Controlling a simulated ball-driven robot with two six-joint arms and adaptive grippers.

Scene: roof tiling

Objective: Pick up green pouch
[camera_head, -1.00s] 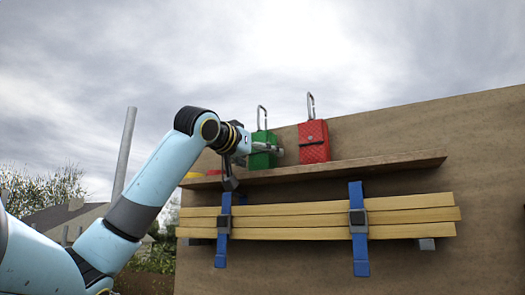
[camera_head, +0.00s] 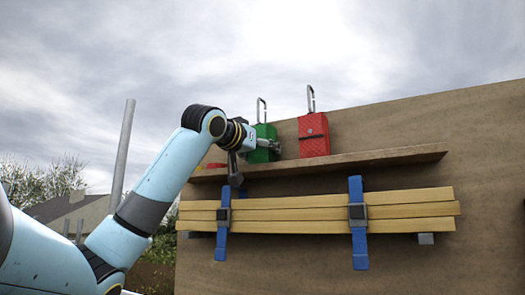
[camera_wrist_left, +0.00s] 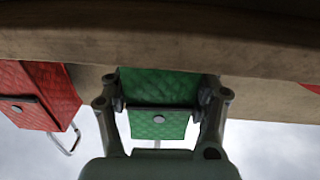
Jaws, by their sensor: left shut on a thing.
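The green pouch (camera_head: 262,148) stands on the wooden shelf, with a metal carabiner loop at its top. In the left wrist view the green pouch (camera_wrist_left: 159,122) shows between the two fingers, with its flap and round stud facing me. My left gripper (camera_head: 262,146) is shut on the pouch from the front left; it also shows in the left wrist view (camera_wrist_left: 162,104), one finger on each side. The pouch's base is close to the shelf, and I cannot tell whether it touches. My right gripper is not in view.
A red pouch (camera_head: 314,135) with a carabiner stands on the shelf (camera_head: 350,162) just right of the green one. Below, wooden battens (camera_head: 290,210) are held by blue straps (camera_head: 357,245) against the board (camera_head: 470,130). A small red item (camera_head: 214,166) lies at the shelf's left end.

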